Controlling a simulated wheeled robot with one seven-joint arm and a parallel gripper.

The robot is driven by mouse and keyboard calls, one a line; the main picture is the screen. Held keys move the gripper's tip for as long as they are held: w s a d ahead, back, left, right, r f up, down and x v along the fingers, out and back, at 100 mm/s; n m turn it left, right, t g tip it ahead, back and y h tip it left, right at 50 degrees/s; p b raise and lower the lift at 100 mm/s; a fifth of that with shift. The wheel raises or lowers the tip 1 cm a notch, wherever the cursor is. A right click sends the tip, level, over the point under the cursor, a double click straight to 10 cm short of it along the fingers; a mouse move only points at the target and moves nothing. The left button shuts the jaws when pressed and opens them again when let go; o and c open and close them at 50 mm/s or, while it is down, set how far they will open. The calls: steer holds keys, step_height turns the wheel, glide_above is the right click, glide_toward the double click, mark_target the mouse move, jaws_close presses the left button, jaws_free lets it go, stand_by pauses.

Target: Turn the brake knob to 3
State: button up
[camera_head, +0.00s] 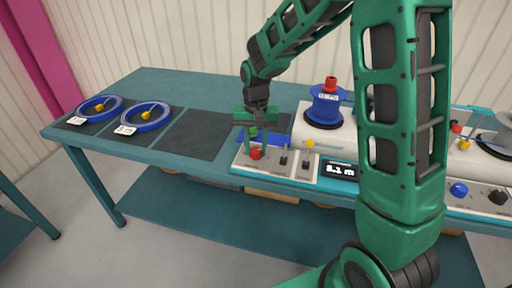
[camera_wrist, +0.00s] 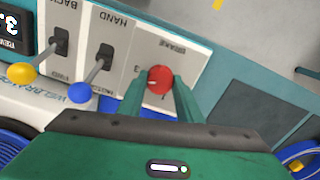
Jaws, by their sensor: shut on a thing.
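The red brake knob (camera_wrist: 160,79) sits on a pale panel marked BRAKE in the wrist view, where the lettering is upside down. In the head view the knob (camera_head: 256,153) is at the left front of the grey control panel (camera_head: 240,160). My gripper (camera_wrist: 160,80) points down over it, with its green fingers shut on either side of the knob. The gripper also shows in the head view (camera_head: 256,140).
Two lever switches, with yellow (camera_wrist: 22,72) and blue (camera_wrist: 79,92) tips, stand close to the knob. A display (camera_head: 340,170) and a blue reel (camera_head: 325,105) are to the right.

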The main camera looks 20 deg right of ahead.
mark_target(256, 149)
steer(key=shift+m, duration=1.1)
steer(key=o, duration=1)
steer(key=shift+o, duration=0.2)
steer(key=shift+r, duration=0.1)
step_height(256, 149, up, 10)
steer(key=shift+r, duration=0.25)
steer(key=shift+w, duration=0.1)
